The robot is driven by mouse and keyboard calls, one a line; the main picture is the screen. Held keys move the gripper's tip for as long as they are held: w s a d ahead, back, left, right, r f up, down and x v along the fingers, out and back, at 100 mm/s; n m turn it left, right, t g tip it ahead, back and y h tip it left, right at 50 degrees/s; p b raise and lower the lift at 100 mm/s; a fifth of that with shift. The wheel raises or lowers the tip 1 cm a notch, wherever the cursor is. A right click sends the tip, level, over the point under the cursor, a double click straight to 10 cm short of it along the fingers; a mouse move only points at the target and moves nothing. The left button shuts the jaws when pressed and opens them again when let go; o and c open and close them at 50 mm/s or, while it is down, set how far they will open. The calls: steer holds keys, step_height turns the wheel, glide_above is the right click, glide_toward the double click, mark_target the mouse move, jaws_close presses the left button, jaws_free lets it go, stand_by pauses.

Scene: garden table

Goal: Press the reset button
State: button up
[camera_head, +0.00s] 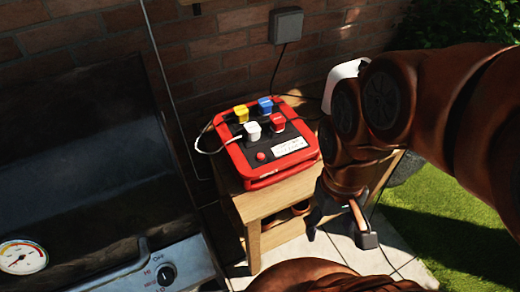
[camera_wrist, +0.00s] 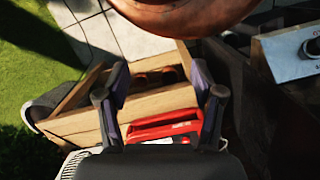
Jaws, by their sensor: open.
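A red power box with a black top panel (camera_head: 239,139) stands on a wooden stand. A small round red button (camera_head: 261,155), seemingly the reset button, is on its front part, left of a white label (camera_head: 290,146) too small to read. My gripper (camera_head: 338,230) is open and empty, hanging to the right of and nearer than the box, apart from it. In the wrist view, my open gripper (camera_wrist: 158,70) shows both dark fingers spread, with part of the red box (camera_wrist: 165,130) low between them. The button is hidden there.
Yellow (camera_head: 241,113), blue (camera_head: 265,105), white (camera_head: 252,131) and red (camera_head: 277,122) plugs stand up from the panel. The wooden stand (camera_head: 262,204) has an open shelf. A grill (camera_head: 80,150) is at left, a brick wall behind. Paving and grass lie at right.

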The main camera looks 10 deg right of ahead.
jaws_close()
stand_by(0.4)
stand_by(1.2)
